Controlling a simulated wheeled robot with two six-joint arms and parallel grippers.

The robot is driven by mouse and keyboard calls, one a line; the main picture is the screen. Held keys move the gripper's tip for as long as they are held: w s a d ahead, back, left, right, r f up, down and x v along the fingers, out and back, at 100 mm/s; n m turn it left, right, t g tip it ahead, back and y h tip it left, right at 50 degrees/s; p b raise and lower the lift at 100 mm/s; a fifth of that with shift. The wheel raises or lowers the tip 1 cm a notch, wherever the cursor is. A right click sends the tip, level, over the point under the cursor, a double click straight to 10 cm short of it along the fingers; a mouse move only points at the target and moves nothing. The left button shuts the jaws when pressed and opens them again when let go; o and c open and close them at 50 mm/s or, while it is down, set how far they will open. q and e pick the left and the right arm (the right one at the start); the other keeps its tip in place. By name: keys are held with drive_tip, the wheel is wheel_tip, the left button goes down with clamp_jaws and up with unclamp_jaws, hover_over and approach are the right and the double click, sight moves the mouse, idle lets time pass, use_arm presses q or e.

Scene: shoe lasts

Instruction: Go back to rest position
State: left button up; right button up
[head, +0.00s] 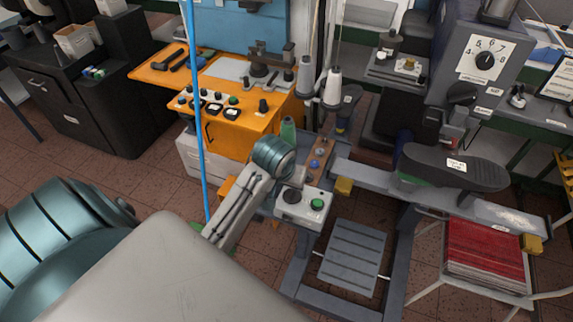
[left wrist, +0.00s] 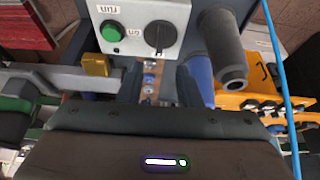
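My left arm (head: 240,205) reaches in from the left in the head view, and its teal wrist joint (head: 273,157) is above the control box (head: 302,206). In the left wrist view the dark housing of my left gripper (left wrist: 160,150) fills the bottom, with a lit strip on it. The control box, with a green button and a black knob, is also at the top of the left wrist view (left wrist: 140,12). My right gripper is in neither view.
A black shoe-shaped piece (head: 455,167) with a white label lies on the grey beam (head: 385,178). An orange bench (head: 240,125) stands behind my arm. A blue vertical pole (head: 196,110) is close to my arm. Red sheets (head: 485,250) lie on a stand at right.

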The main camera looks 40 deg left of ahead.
use_arm(q)
drive_tip(key=shift+v, duration=0.8)
drive_tip(key=shift+f, duration=0.1)
